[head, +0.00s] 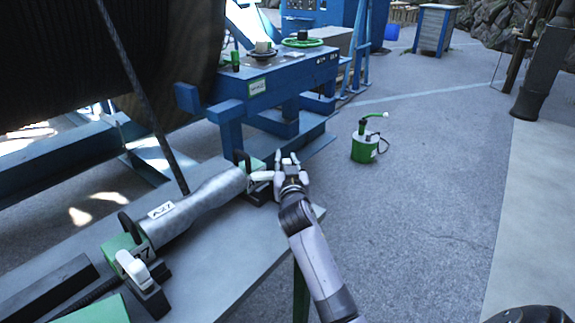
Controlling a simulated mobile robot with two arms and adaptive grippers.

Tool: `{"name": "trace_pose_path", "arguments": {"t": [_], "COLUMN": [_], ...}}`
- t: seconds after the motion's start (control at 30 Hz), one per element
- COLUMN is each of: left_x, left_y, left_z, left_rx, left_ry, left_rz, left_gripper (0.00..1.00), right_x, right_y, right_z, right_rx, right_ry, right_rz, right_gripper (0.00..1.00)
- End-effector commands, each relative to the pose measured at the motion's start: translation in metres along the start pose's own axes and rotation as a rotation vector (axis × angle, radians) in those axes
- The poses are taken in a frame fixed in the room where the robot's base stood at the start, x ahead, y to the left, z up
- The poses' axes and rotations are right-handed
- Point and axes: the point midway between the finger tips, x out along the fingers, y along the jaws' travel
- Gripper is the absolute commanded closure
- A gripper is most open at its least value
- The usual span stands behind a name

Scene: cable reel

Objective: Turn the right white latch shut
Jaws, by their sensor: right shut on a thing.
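A grey metal cylinder (200,205) with a label lies between two green clamp blocks on the grey bench. The right white latch (260,176) is at the cylinder's far right end, by the right green block (249,163). My right gripper (285,170) reaches up from below and is shut on the outer end of this latch. Its fingers partly hide the latch's end, so its exact angle is hard to tell. The left white latch (133,267) sits at the near left block (118,245). My left gripper is not in view.
The grey bench (232,250) ends just under my right arm. A blue stand (285,80) with a green handwheel is behind.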

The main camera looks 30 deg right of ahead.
Motion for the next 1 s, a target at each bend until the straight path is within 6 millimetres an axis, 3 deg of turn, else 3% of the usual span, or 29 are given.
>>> {"name": "trace_pose_path", "arguments": {"t": [0.33, 0.37, 0.63, 1.0], "left_x": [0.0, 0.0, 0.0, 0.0], "left_y": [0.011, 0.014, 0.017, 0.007], "left_z": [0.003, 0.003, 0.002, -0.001], "left_rx": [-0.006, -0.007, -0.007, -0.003], "left_ry": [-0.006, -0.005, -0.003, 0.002], "left_rz": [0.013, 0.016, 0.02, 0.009], "left_gripper": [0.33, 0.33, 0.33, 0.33], "right_x": [0.0, 0.0, 0.0, -0.003], "right_y": [-0.001, -0.001, 0.0, -0.001], "right_z": [-0.002, -0.002, -0.001, 0.0], "right_rx": [-0.003, -0.003, -0.001, 0.0], "right_ry": [0.005, 0.005, 0.003, 0.001], "right_rz": [-0.001, -0.001, -0.001, -0.001], "right_gripper": [1.0, 0.76, 0.58, 0.57]}}
